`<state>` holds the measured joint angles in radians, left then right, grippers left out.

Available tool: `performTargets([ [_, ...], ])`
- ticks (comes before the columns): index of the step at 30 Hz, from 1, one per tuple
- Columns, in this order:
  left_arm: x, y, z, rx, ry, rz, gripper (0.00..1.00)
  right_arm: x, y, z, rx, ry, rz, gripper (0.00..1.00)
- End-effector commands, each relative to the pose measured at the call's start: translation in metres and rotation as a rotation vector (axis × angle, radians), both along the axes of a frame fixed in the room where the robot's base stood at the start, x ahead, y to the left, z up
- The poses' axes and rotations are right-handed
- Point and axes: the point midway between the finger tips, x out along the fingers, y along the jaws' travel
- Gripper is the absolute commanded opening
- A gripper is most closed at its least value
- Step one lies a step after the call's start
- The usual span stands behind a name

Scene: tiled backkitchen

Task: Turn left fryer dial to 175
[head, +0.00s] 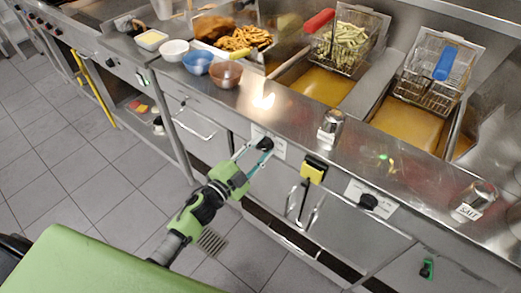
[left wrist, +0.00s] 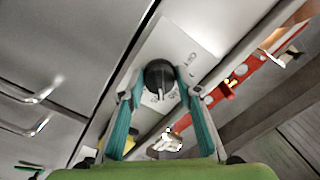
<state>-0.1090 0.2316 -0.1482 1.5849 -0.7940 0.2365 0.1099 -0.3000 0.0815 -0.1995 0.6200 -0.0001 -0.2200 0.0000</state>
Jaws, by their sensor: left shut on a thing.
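The left fryer dial (head: 266,144) is a black round knob on a white label plate (head: 278,151) on the fryer's front panel. My left gripper (head: 259,148) reaches up to it from the lower left. In the left wrist view the knob (left wrist: 160,74) sits between the two teal-lined fingers (left wrist: 160,88), which are closed on its sides. A pale pointer mark on the knob points toward the bottom of that picture. The printing on the plate (left wrist: 183,45) is too small and partly covered to read. My right gripper is not in view.
A second black dial (head: 368,201) is further right, past a yellow-and-black box (head: 314,168). Cabinet handles (head: 297,200) stick out below. On the counter are bowls (head: 226,73), a metal shaker (head: 330,126) and fryer baskets (head: 345,45). Open tiled floor (head: 90,165) lies left.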

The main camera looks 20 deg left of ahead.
Motion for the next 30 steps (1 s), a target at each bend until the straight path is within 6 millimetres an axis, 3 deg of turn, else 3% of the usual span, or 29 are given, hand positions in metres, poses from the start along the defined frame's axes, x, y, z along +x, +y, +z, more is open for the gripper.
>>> performTargets([
  [10, -0.0002, 0.0000, -0.0004, 0.132, -0.047, -0.001, 0.10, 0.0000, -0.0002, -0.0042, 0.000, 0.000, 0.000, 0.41],
  [26, -0.0002, 0.0000, -0.0002, 0.154, -0.055, -0.001, 0.10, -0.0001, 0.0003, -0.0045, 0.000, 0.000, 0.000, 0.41],
  [27, -0.0002, 0.0000, -0.0002, 0.154, -0.055, -0.001, 0.34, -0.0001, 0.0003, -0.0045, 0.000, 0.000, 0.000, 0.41],
  [29, -0.0002, 0.0000, -0.0002, 0.154, -0.055, -0.001, 0.48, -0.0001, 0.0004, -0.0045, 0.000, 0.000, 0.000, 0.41],
  [30, -0.0002, 0.0000, -0.0002, 0.153, -0.055, -0.001, 0.48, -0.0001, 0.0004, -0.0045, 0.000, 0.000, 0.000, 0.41],
])
